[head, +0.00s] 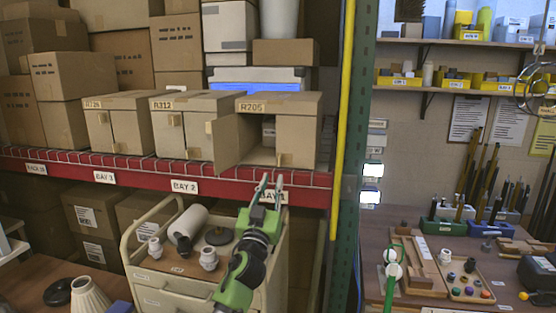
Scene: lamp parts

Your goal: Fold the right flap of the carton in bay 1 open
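The carton marked R205 (302,104) stands on the red-edged shelf above the partly covered bay 1 label (280,197). Its left flap (227,140) is swung outward, showing a dark interior with a pale object inside. Its right flap (301,136) looks shut across the right half of the front, with a small tan tab (283,159) low on its inner edge. My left gripper (271,181) is just below and in front of that tab, fingers pointing up and apart, with nothing seen between them. Whether a finger touches the tab is unclear. My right gripper is not in view.
A yellow post (341,110) and green upright (354,150) stand right of the carton. A cart (150,279) with lamp parts is below.

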